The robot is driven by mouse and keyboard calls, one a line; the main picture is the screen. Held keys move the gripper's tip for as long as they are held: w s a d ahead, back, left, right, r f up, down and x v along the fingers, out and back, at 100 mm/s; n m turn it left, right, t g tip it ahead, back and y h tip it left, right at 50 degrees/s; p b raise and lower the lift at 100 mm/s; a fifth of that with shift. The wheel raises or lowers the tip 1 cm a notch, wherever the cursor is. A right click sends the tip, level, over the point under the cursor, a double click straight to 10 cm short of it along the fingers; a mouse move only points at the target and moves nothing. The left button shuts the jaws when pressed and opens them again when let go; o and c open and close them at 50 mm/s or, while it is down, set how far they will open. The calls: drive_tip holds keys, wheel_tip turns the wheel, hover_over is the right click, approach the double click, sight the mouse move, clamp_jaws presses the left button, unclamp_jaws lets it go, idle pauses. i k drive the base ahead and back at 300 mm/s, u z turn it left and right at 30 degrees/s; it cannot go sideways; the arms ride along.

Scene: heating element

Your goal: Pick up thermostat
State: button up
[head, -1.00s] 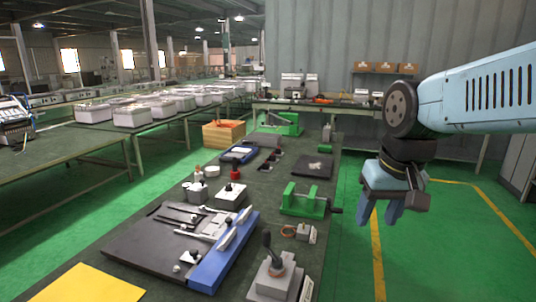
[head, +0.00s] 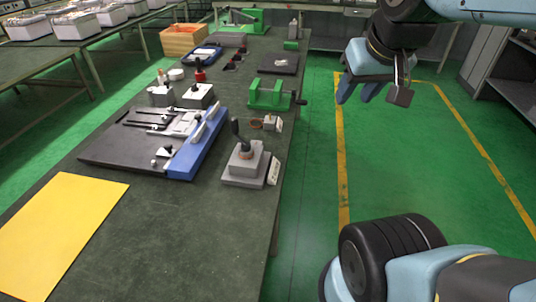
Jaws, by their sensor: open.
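My gripper (head: 358,92) hangs over the green floor to the right of the long workbench (head: 180,225), fingers pointing down. It is open, with nothing seen between the fingers. I cannot tell for certain which bench part is the thermostat. A small copper-coloured piece (head: 256,123) lies at the bench's right edge, beside a small pale part (head: 277,124). Small metal parts (head: 160,157) lie on a black and blue fixture (head: 205,140) left of there. The gripper is apart from all of these.
A grey lever press (head: 246,165) stands near the bench's right edge, with a green vise (head: 270,96) behind it. A yellow sheet (head: 58,230) lies at front left. A wooden box (head: 184,40) is farther back.

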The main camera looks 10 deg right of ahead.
sight(270, 122)
drive_tip(key=u, duration=1.6)
drive_tip(key=k, duration=1)
drive_tip(key=z, duration=0.7)
drive_tip(key=i, duration=1)
drive_tip(key=z, duration=0.1)
